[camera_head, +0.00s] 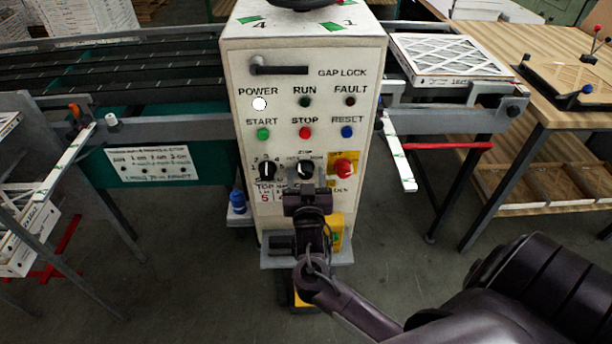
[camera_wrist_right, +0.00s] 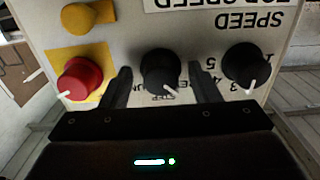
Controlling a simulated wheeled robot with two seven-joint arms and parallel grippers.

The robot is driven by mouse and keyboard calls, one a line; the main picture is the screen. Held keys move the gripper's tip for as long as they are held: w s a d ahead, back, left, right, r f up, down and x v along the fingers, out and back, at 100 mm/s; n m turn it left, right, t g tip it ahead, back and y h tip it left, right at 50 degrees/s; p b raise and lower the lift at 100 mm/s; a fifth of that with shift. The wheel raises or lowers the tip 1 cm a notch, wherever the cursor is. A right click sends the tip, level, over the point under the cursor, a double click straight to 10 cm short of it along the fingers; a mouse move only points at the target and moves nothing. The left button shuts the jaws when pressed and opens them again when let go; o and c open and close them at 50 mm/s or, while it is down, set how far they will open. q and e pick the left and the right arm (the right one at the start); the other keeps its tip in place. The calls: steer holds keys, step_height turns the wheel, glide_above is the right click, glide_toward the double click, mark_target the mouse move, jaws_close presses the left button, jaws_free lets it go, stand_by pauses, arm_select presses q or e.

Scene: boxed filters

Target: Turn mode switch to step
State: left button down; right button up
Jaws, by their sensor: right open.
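The mode switch (camera_head: 305,169) is the middle black knob in the lower row of the white control panel. It also shows in the right wrist view (camera_wrist_right: 160,72), upside down, with its white pointer toward the picture's lower right. A label reading roughly "STEP" is partly visible just below it there. My right gripper (camera_head: 306,188) is in front of the panel at the knob. In the right wrist view its open fingers (camera_wrist_right: 158,80) stand one on each side of the knob. I cannot tell whether they touch it. My left gripper is out of view.
A black speed knob (camera_wrist_right: 246,67) and a red knob on a yellow plate (camera_wrist_right: 80,78) flank the fingers closely. Start (camera_head: 263,134), stop (camera_head: 305,132) and reset (camera_head: 347,132) buttons sit above. A conveyor (camera_head: 180,60) runs behind; a wooden table (camera_head: 560,105) stands right.

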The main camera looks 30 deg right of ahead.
steer(key=shift+c, duration=0.5)
steer(key=c, duration=0.9)
steer(key=m+b, duration=0.2)
steer(key=m, duration=0.2)
steer(key=shift+f, duration=0.15)
steer(key=shift+m+b, duration=1.35)
steer(key=shift+m, duration=0.95)
steer(key=shift+w+r, duration=0.1)
steer(key=shift+r, duration=0.1)
